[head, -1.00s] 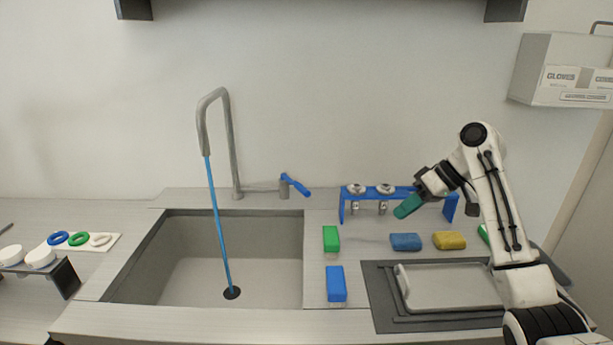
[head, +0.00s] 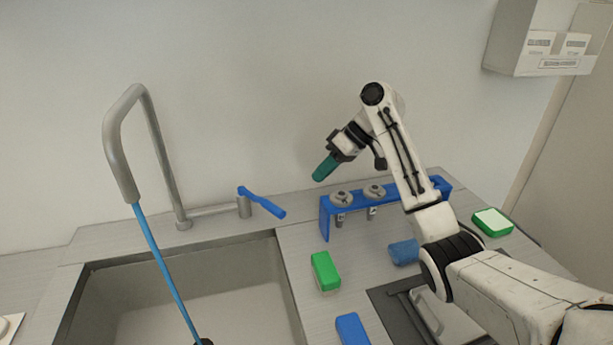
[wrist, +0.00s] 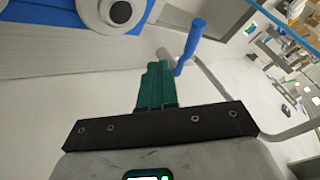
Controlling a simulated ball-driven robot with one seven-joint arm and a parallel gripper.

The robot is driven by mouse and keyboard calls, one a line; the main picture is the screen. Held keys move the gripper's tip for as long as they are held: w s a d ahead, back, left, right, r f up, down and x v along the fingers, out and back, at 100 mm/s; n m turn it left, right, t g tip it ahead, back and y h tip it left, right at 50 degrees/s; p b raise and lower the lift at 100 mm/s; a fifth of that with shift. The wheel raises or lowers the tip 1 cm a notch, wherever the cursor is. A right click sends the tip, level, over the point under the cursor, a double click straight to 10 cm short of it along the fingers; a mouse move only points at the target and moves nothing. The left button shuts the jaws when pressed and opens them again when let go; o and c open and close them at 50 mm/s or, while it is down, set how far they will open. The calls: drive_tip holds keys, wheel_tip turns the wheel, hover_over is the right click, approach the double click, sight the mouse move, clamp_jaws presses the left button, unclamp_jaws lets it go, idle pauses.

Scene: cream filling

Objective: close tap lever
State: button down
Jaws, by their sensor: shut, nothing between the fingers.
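The blue tap lever (head: 262,202) sits on a grey base on the counter behind the sink, its handle angled out to the right and forward. It also shows in the wrist view (wrist: 191,46), just beyond and to the right of my fingertips. The grey tap spout (head: 122,150) stands left of it, and a blue stream of water (head: 163,265) runs from it into the sink. My gripper (head: 320,174) has green fingers, shut and empty, in the air to the right of the lever and apart from it. The fingers also show in the wrist view (wrist: 155,80).
A blue rack (head: 325,218) with grey nozzles stands right of the lever, below my arm. Green (head: 325,272) and blue (head: 352,330) blocks lie right of the sink (head: 200,300). A glove box holder (head: 545,40) hangs at the upper right.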

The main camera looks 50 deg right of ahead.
sight(261, 201)
drive_tip(key=w+a+f+p, duration=0.2)
drive_tip(key=w+a+f, duration=0.2)
drive_tip(key=a, duration=0.4)
drive_tip(key=shift+f, duration=0.85)
